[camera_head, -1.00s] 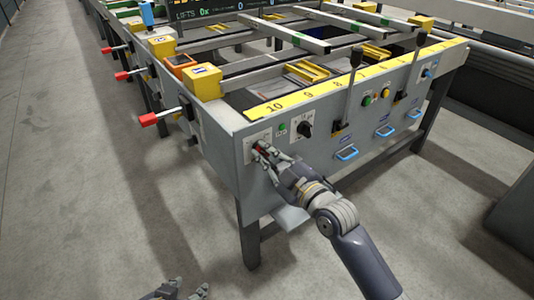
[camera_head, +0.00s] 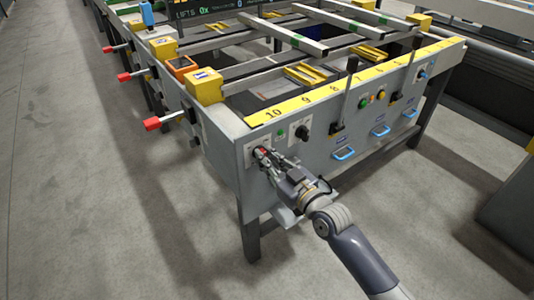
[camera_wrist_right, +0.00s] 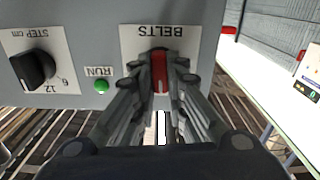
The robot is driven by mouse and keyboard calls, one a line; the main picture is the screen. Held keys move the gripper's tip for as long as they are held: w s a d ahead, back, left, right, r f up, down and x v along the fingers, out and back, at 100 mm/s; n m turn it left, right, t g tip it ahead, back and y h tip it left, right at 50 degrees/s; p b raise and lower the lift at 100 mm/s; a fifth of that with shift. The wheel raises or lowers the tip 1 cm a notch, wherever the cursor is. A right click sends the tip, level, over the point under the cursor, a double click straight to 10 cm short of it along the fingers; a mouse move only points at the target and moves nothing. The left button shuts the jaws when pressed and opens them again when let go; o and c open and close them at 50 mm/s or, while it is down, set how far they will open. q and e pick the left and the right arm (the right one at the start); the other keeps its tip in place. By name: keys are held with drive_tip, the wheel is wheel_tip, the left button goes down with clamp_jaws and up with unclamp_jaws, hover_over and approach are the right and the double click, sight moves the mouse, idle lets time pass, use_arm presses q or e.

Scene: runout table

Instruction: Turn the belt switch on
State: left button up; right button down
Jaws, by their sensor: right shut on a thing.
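The belt switch (camera_wrist_right: 160,72) is a red handle on a white plate marked BELTS (camera_wrist_right: 136,44), which shows upside down in the right wrist view. In the head view, the switch (camera_head: 261,151) is at the near left corner of the table's grey front panel. My right gripper (camera_head: 264,155) is at the panel with its fingers on both sides of the red handle, shut on it. In the right wrist view, the handle lies between the fingertips (camera_wrist_right: 161,78), which partly hide its sides. My left gripper is out of view.
Next to the switch are a green RUN lamp (camera_wrist_right: 101,86) and a black STEP knob (camera_wrist_right: 33,69). Further right on the panel are black levers (camera_head: 346,92) and blue handles (camera_head: 344,154). Red-tipped levers (camera_head: 152,124) stick out on the table's left side. The floor in front is clear.

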use_arm(q)
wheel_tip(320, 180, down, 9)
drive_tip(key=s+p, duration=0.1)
drive_tip(key=p, duration=0.1)
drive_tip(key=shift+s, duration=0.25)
use_arm(e)
drive_tip(key=shift+w+d+m, duration=0.1)
drive_tip(key=shift+d+m, duration=0.05)
drive_tip(key=shift+m, duration=4.85)
drive_tip(key=c, duration=1.6)
unclamp_jaws()
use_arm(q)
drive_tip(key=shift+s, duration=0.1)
use_arm(e)
drive_tip(key=shift+f, duration=0.1)
drive_tip(key=v, duration=1.2)
